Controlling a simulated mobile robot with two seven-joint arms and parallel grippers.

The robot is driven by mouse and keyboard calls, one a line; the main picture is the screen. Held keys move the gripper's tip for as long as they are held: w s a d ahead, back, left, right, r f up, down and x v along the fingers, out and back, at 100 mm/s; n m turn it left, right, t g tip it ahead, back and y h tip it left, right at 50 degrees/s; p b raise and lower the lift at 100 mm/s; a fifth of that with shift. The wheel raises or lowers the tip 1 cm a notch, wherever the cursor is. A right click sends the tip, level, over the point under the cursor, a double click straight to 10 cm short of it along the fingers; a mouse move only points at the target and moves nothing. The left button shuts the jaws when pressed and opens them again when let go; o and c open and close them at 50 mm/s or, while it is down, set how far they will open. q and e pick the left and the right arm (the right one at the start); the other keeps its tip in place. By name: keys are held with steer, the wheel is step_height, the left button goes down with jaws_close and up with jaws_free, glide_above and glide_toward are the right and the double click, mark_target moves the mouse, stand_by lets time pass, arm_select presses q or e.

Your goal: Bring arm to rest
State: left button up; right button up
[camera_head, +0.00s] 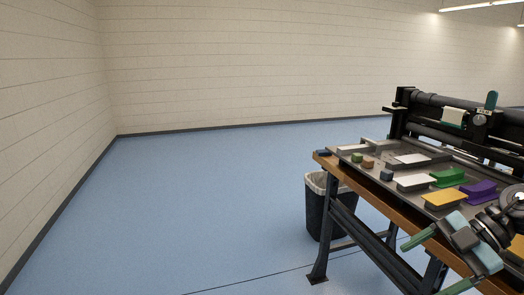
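My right arm enters at the right edge of the head view, and its gripper (425,268) points down and to the left. Its two green fingers are spread apart with nothing visible between them, and the lower fingertip is at the bottom edge of the picture. The gripper shows in front of the near side of the workbench (352,183); I cannot tell its exact distance from the bench. My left gripper and arm are out of view.
A lined bin (318,208) stands at the bench's left end. Blue floor (190,200) is clear leftward.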

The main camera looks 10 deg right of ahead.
steer(key=s+a+f+m+t+h+p, duration=0.1)
steer(key=s+f+m+t+h+p, duration=0.15)
steer(key=s+f+m+t, duration=0.55)
steer(key=s+a+f+m+t+h+p, duration=0.1)
steer(key=s+a+f+m+t+p, duration=0.2)
steer(key=f, duration=1)
arm_select(q)
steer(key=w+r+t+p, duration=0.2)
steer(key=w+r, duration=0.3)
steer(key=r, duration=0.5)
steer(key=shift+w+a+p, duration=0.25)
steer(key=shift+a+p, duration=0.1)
steer(key=shift+p, duration=0.05)
arm_select(e)
steer(key=s+a+f+m+g+h, duration=0.2)
steer(key=s+a+f+m, duration=0.1)
steer(key=s+a, duration=0.5)
steer(key=s+a+f+m+g+h, duration=0.1)
steer(key=s+a+f+m+g, duration=0.2)
steer(key=s+a+f, duration=0.2)
steer(key=s+a, duration=0.2)
steer(key=s, duration=0.1)
steer(key=shift+s+a+f+h, duration=0.2)
steer(key=shift+a+f+h, duration=0.05)
steer(key=shift+a+h, duration=0.15)
